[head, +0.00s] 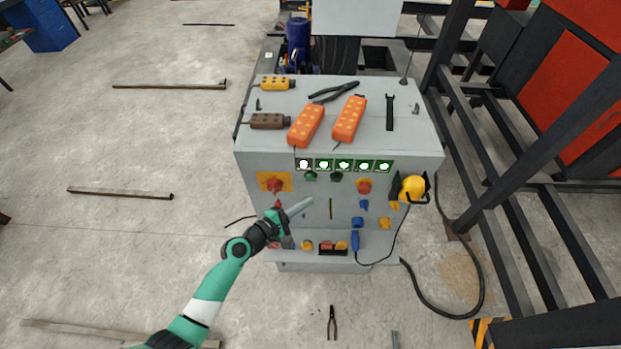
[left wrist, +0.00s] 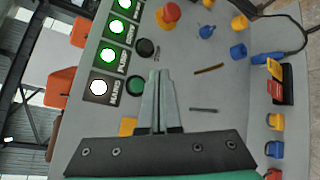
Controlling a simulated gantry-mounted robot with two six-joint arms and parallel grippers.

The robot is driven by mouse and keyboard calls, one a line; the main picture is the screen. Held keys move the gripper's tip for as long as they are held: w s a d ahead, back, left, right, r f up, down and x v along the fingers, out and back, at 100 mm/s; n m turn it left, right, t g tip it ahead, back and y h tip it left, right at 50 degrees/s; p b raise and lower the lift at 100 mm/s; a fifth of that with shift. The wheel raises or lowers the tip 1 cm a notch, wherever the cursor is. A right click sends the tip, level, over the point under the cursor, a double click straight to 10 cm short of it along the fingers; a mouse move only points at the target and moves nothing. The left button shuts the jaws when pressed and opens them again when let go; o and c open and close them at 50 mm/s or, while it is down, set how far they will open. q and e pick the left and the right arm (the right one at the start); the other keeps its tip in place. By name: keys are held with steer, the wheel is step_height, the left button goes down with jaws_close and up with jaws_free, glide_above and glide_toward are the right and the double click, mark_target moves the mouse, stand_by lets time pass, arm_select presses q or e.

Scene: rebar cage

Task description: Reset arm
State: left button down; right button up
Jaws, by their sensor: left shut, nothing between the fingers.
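My left gripper (head: 299,208) is in front of the grey control cabinet (head: 413,228), its arm coming in from the lower left. Its fingers point up and right, toward the cabinet's front panel. In the left wrist view the two fingers (left wrist: 158,88) lie together, shut and empty. They overlap the panel in the picture near a green button (left wrist: 137,85); I cannot tell whether they touch it. My right gripper does not show in either view.
Orange pendants (head: 307,124), pliers (head: 335,92) and a brown pendant (head: 268,121) lie on the cabinet top. A red knob (head: 274,184) and lit indicators (head: 343,165) are on the front. A ledge below holds small parts. Dark metal frames stand right; open floor lies left.

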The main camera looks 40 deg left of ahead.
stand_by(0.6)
arm_select(q)
steer(key=w+d+r+m+t+h+p, duration=0.2)
steer(key=w+d+r+m, duration=0.15)
steer(key=r, duration=1.05)
steer(key=w+d+r+m+t+h+p, duration=0.25)
steer(key=d+r+m, duration=0.2)
steer(key=r, duration=0.95)
steer(key=w+d+r+m+t+h+p, duration=0.1)
steer(key=w+d+r+m+h+p, duration=0.3)
steer(key=r, duration=1)
steer(key=s+d+r+m+t, duration=0.1)
steer(key=s+d+r+m, duration=0.15)
steer(key=r, duration=0.45)
steer(key=s+d+r+m+t, duration=0.1)
steer(key=s+r+m, duration=0.1)
steer(key=s+r, duration=0.35)
steer(key=s+d+r+m+t, duration=0.1)
steer(key=s+d+r+m, duration=0.15)
steer(key=r, duration=0.55)
steer(key=s+a+r+m+t+y, duration=0.3)
steer(key=s+a+r+m+y, duration=0.2)
steer(key=s+r+m+y, duration=0.1)
steer(key=shift+s+r+y+p, duration=0.4)
steer(key=shift+s+r, duration=0.3)
steer(key=shift+s, duration=0.35)
steer(key=shift+t, duration=0.25)
